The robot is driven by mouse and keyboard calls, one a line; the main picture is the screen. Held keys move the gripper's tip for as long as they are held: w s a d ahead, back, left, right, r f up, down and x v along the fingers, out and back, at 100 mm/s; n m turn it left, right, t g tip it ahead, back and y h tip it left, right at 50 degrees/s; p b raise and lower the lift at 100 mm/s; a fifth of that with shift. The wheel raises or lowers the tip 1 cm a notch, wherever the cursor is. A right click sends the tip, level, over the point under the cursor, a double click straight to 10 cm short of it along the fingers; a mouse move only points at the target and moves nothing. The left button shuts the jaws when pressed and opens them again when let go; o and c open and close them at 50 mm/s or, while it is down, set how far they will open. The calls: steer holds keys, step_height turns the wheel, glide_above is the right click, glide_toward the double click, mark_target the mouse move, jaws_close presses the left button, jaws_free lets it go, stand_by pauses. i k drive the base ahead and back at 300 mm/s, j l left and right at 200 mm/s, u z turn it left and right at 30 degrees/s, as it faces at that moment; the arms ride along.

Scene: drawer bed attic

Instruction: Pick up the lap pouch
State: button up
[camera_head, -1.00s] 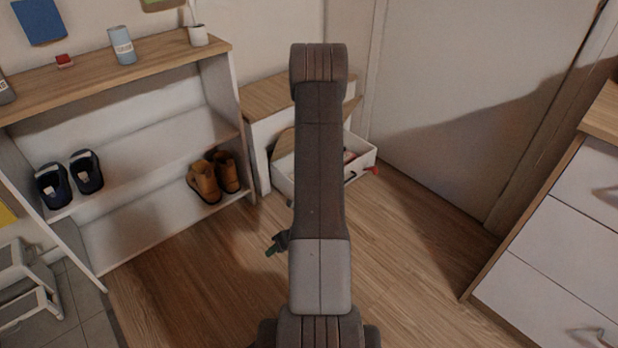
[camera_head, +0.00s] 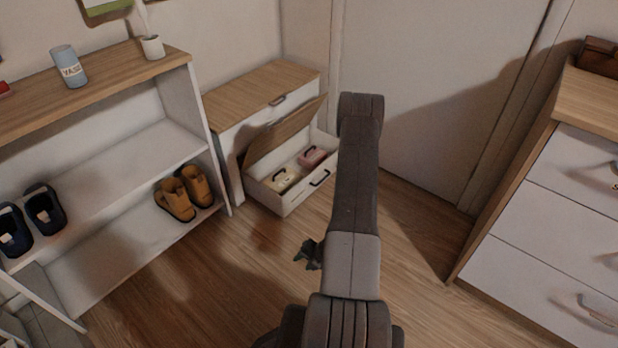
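No item in view is clearly marked as the lap pouch. Two small bag-like items lie in the open drawer (camera_head: 288,208) of a low white cabinet: a cream one (camera_head: 281,180) and a pink one (camera_head: 312,158), each with a dark handle-like strip. A brown leather-looking bag (camera_head: 600,57) sits on the dresser at the far right, cut off by the picture's edge. My gripper (camera_head: 307,256) shows as a small dark shape left of my arm, over the floor, apart from all of these. Its fingers are too small to read, and my arm hides part of it.
The low cabinet (camera_head: 262,88) has a tilted wooden panel above its drawer. A shelf (camera_head: 110,80) with shoes stands at the left, and a white dresser (camera_head: 560,220) at the right. The wooden floor (camera_head: 215,275) between them is clear.

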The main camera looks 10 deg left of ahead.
mark_target(286, 178)
steer(key=i+j+z, duration=0.1)
steer(key=i+j, duration=0.15)
steer(key=i+j+z, duration=0.15)
steer(key=j, duration=0.2)
steer(key=i+j+z, duration=0.1)
steer(key=i+j, duration=0.15)
steer(key=i+j+z, duration=0.15)
steer(key=j, duration=0.3)
steer(key=i+j+z, duration=0.1)
steer(key=j, duration=0.25)
steer(key=i+j, duration=0.3)
steer(key=j, duration=0.1)
